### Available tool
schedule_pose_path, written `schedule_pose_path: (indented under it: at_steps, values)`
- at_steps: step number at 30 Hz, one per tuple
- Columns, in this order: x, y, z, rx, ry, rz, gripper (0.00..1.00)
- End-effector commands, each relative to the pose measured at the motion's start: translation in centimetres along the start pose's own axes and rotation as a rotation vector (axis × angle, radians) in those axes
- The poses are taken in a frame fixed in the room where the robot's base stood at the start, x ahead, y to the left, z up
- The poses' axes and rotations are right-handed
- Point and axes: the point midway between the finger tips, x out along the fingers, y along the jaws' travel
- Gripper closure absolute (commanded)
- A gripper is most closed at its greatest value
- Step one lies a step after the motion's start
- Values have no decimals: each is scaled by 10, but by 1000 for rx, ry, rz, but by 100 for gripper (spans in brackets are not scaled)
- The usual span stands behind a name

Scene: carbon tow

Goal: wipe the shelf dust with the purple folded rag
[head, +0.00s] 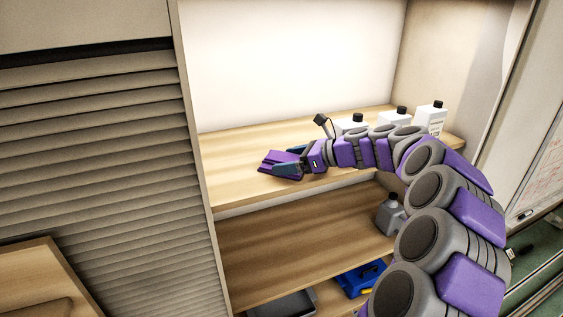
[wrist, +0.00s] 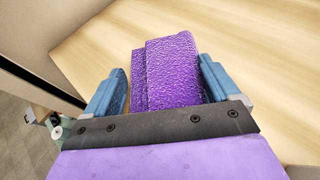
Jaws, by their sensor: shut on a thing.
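The purple folded rag (wrist: 172,72) is between the two blue fingers of my gripper (wrist: 160,88) in the wrist view. My gripper is shut on it. In the head view the rag (head: 279,160) and my gripper (head: 286,164) are low over the upper wooden shelf (head: 235,150), near its front left. I cannot tell whether the rag touches the shelf. The shelf surface (wrist: 240,45) around the rag looks bare in the wrist view, and I cannot make out any dust.
White bottles with black caps (head: 433,117) stand at the right back of the upper shelf. The lower shelf (head: 290,235) holds a grey jug (head: 391,214). A blue bin (head: 360,278) is below. A slatted shutter (head: 90,150) borders the left. The upper shelf's left part is clear.

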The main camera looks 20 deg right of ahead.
Motion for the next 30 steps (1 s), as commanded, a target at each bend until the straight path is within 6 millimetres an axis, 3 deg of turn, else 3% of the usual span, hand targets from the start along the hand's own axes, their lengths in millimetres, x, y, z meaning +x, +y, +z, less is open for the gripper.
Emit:
schedule_pose_path:
  at_steps: [12, 30]
  values:
    - [-4, -4, -2, 0, 4, 0, 44]
    - [-22, -2, 44, -2, 2, -1, 44]
